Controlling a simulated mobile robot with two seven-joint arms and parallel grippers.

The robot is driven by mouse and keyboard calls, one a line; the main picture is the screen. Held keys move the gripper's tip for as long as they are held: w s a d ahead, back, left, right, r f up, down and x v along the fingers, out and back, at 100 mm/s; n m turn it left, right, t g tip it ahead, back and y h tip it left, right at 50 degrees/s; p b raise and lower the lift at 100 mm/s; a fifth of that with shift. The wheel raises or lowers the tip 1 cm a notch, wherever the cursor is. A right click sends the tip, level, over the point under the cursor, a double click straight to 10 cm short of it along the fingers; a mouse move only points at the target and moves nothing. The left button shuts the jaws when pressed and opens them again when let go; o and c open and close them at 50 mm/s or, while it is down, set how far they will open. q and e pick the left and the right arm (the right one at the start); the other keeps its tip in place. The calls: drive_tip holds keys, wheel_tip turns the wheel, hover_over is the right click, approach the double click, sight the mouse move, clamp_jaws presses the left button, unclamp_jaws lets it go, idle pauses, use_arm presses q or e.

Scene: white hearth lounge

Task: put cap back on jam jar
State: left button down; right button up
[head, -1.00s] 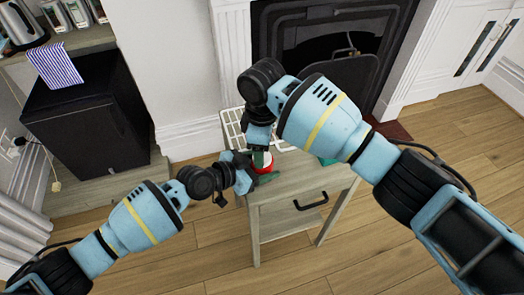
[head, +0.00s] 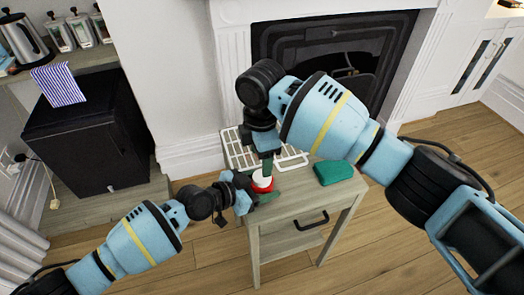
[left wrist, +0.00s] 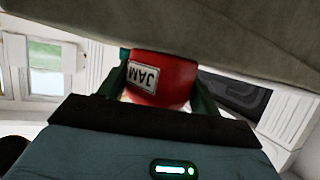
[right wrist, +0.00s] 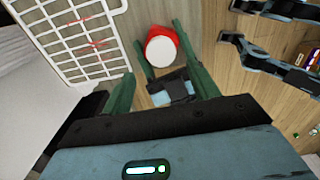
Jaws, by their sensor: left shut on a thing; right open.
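The red jam jar (head: 264,189) stands near the left front of the small table (head: 290,208); its JAM label shows in the left wrist view (left wrist: 160,80). A white disc, which looks like the cap (right wrist: 160,51), covers its top. I cannot tell how firmly it sits. My left gripper (head: 256,189) is shut around the jar's sides from the left; its green fingers also show in the right wrist view (right wrist: 163,52). My right gripper (right wrist: 160,88) is open and empty, pointing down from above the jar; in the head view it is just over the jar (head: 267,166).
A white wire rack (head: 236,150) lies at the table's back left. A green block or folded cloth (head: 340,168) lies on the right side. The fireplace (head: 335,55) is behind the table, and a black cabinet (head: 88,130) stands at the left.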

sight(262, 186)
drive_tip(key=n, duration=0.2)
drive_tip(key=r+n, duration=0.1)
drive_tip(key=n, duration=0.1)
drive_tip(key=shift+d+r, duration=0.1)
drive_tip(key=shift+r, duration=0.1)
drive_tip(key=shift+f, duration=4.05)
drive_tip(key=c, duration=1)
drive_tip(key=shift+c, duration=0.2)
